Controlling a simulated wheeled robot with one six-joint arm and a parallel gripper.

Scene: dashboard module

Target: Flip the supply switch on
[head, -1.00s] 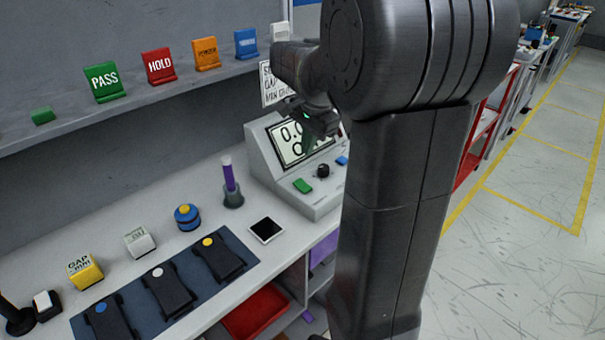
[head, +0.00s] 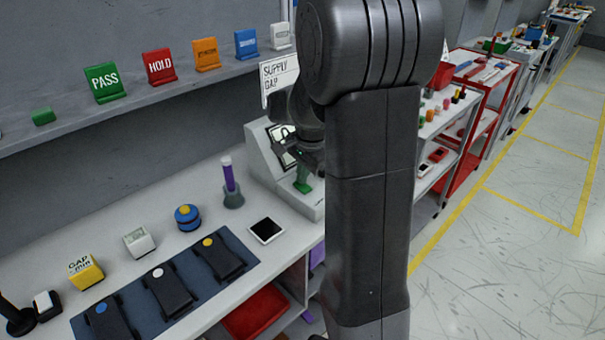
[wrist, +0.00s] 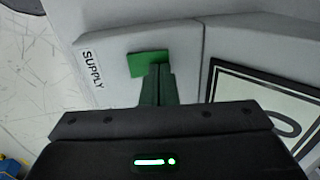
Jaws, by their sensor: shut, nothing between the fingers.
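The supply switch is a flat green rocker (wrist: 149,62) on the grey console, beside a white SUPPLY label (wrist: 92,69) in the wrist view. In the head view the green switch (head: 304,188) shows at the console's front, just below my fingertips. My gripper (wrist: 160,68) is shut and empty, its fingertips over the near edge of the switch. It also shows in the head view (head: 301,184), pointing down. I cannot tell whether the tips touch the switch or which way it is set. My arm hides much of the console (head: 262,172).
The console's framed display (wrist: 262,95) is right of my fingers in the wrist view. A SUPPLY GAP sign (head: 279,78) is behind my arm. Floor at right is clear.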

